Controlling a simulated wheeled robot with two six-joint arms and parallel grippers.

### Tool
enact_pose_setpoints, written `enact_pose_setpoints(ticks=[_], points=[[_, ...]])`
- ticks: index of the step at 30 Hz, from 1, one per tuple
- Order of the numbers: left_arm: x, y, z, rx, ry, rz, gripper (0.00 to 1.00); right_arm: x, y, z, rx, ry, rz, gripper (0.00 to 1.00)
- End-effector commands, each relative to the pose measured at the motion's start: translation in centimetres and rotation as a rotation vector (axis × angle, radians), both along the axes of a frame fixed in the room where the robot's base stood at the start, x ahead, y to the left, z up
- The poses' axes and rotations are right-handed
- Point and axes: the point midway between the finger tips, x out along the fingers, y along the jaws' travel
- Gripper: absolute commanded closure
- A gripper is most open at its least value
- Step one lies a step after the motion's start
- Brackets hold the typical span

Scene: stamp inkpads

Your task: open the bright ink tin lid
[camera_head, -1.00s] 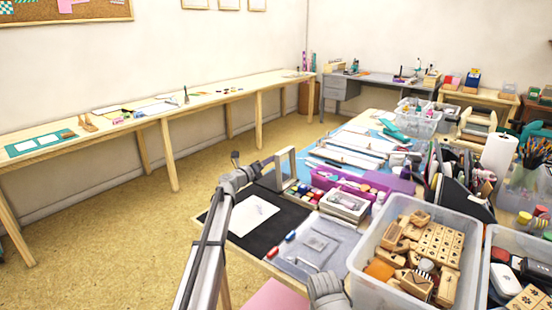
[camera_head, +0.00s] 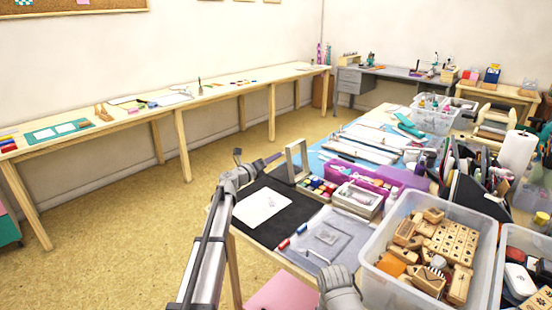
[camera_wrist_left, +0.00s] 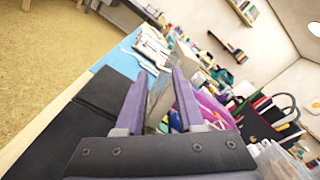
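My left gripper (camera_head: 274,158) is held over the back edge of the black mat, near an upright pale frame (camera_head: 297,160). In the left wrist view its two purple-grey fingers (camera_wrist_left: 158,95) are apart, with the frame showing in the gap beyond them. I see no contact. Small red, green and yellow pieces (camera_head: 318,187), possibly ink tins, lie in a group right of the frame. They are too small to tell which is the bright tin or whether a lid is shut.
A black mat (camera_head: 288,227) with a white sheet lies at the table's left edge. A purple tray (camera_head: 385,174) and a clear bin of wooden stamps (camera_head: 375,262) stand to the right. Another clear bin (camera_head: 500,248) is beside it. Open floor (camera_head: 110,245) lies left.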

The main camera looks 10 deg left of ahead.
Motion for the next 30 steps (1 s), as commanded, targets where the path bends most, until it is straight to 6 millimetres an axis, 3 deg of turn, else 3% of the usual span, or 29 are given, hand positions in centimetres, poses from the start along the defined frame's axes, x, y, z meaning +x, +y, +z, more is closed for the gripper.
enact_pose_setpoints(ticks=[30], points=[[-5.6,3.3,0.0,-0.002,0.000,0.001,0.63,0.0,0.0,0.0,0.000,0.000,0.000,0.50]])
